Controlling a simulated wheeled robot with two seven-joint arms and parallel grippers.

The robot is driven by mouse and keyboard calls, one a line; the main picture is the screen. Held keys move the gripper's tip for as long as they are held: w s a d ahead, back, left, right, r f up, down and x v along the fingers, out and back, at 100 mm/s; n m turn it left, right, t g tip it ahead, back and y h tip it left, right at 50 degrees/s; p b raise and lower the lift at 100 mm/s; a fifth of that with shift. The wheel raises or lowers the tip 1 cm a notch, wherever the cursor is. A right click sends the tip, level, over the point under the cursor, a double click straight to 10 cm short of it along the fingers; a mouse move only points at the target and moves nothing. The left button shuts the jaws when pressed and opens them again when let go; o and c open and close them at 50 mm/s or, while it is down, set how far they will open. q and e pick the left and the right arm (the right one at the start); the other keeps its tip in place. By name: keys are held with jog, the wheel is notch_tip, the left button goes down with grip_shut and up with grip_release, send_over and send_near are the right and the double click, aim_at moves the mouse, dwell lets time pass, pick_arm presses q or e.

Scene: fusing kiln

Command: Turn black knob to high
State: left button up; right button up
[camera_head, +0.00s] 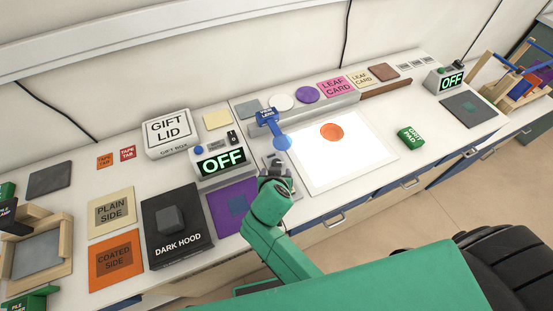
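A pale control box (222,168) with a lit OFF display stands at the middle of the bench. A small black part (233,138) is at the right of its top; it is too small to tell its shape or setting. A second OFF box (445,79) stands at the far right, with a dark part (458,67) on top, also too small to read. My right gripper (273,174), on a green arm coming from the lower right, is over the bench just right of the nearer box, apart from its black part. Its fingers are dark and unclear. My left gripper is out of view.
A blue labelled tool (273,125) stands behind my gripper. A white sheet (355,165) with an orange disc (332,131) lies to the right. A purple plate (229,212) and the dark hood (175,230) are in front and left.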

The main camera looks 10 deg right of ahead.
jog(key=b, duration=0.4)
send_near(276, 163)
jog(key=f, duration=0.1)
jog(key=w+f, duration=0.1)
jog(key=shift+d+f, duration=0.3)
jog(key=b+x, duration=0.1)
jog(key=x, duration=0.2)
jog(key=shift+b, duration=0.3)
jog(key=x, duration=0.1)
jog(key=b+x, duration=0.2)
jog(key=shift+w+d+r, duration=0.1)
jog(key=shift+w, duration=0.45)
jog(key=shift+s+r, duration=0.2)
jog(key=shift+r, duration=0.05)
jog(key=c, duration=0.5)
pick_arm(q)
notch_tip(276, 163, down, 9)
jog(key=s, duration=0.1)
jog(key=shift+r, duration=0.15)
pick_arm(e)
grip_shut()
